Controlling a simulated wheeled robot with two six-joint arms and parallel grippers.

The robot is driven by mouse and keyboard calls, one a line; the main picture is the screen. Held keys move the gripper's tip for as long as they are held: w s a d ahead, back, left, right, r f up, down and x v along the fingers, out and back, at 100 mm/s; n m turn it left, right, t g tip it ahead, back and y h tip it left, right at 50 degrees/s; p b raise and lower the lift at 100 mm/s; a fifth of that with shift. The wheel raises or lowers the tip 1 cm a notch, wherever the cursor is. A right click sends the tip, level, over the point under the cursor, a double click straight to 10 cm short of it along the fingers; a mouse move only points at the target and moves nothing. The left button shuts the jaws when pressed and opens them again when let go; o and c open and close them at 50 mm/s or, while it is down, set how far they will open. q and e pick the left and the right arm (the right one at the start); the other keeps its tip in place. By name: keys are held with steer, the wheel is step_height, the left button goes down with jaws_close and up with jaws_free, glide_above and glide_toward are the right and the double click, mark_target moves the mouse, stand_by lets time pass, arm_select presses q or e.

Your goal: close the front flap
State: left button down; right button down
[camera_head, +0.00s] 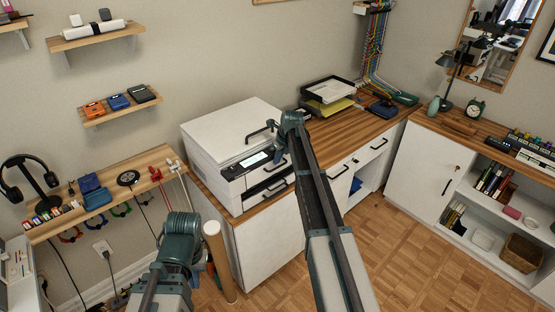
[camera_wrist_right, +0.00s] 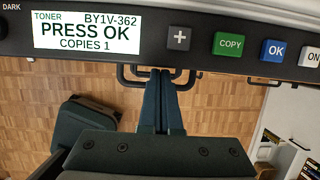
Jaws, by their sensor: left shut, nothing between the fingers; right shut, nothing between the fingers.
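The white printer (camera_head: 225,140) stands on the wooden counter, with a control panel (camera_head: 243,165) and black handles (camera_head: 277,185) on its front. I cannot tell which front panel is the flap or how far open it is. In the right wrist view the lit panel (camera_wrist_right: 100,35) crosses the top, with a black handle (camera_wrist_right: 128,80) just below it. My right gripper (camera_wrist_right: 161,78) is shut and empty, its fingertips overlapping the handle in view; contact is unclear. In the head view the right arm partly covers the printer front. My left arm is low at the left; its fingers are hidden.
The wooden counter (camera_head: 350,130) continues right with a paper tray (camera_head: 328,92). A brown cylinder (camera_head: 219,262) stands by the cabinet below the printer. A shelf (camera_head: 60,220) with headphones and tools is at the left.

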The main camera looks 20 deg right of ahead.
steer(key=p+v, duration=1.2)
steer(key=v, duration=0.1)
steer(key=shift+r, duration=0.25)
steer(key=shift+f, duration=0.1)
